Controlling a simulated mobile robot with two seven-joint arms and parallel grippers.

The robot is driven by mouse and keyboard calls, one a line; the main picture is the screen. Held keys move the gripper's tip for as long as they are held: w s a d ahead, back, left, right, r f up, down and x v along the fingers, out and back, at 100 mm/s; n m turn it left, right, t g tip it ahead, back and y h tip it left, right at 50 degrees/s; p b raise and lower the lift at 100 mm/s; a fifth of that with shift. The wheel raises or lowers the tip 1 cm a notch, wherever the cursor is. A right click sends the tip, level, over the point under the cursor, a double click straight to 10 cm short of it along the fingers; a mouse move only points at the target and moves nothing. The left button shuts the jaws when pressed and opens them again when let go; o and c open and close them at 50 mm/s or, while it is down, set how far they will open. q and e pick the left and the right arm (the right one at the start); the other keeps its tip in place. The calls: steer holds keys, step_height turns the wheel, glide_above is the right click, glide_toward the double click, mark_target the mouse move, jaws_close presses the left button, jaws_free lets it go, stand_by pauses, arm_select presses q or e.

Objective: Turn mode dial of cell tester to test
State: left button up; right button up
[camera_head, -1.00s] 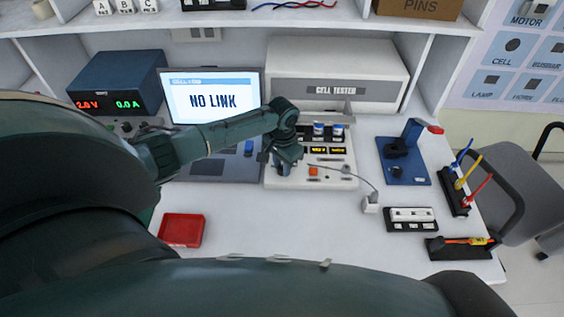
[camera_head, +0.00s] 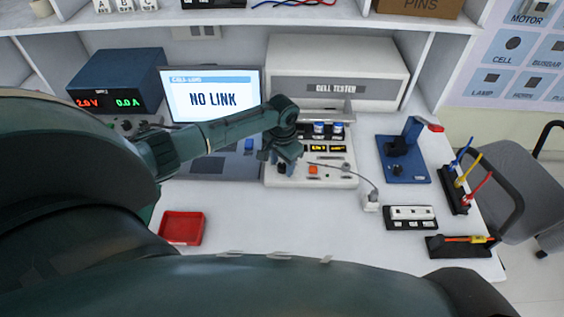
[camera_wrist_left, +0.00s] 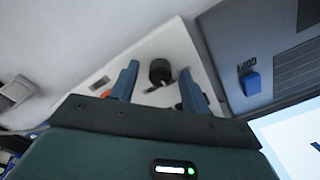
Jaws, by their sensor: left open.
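The cell tester is a white box (camera_head: 385,73) labelled CELL TESTER, with a white panel (camera_head: 335,180) in front of it. The panel carries cells in a holder, small yellow displays and an orange button (camera_head: 313,170). My left gripper (camera_head: 286,165) is over the left part of this panel. In the left wrist view, a black dial (camera_wrist_left: 160,72) sits on the white panel between and beyond the two blue fingers (camera_wrist_left: 160,85) of my open left gripper. The fingers appear apart from the dial. Its pointer setting is too small to read. My right gripper is out of view.
A laptop (camera_head: 213,100) reading NO LINK and a power supply (camera_head: 115,80) stand to the left. A red tray (camera_head: 181,229) lies at the front. A blue fixture (camera_head: 403,155) and a screwdriver rack (camera_head: 455,190) stand to the right. The front middle of the table is clear.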

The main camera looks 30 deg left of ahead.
mark_target(282, 165)
arm_select(q)
step_height(282, 165, up, 13)
stand_by(0.4)
stand_by(0.4)
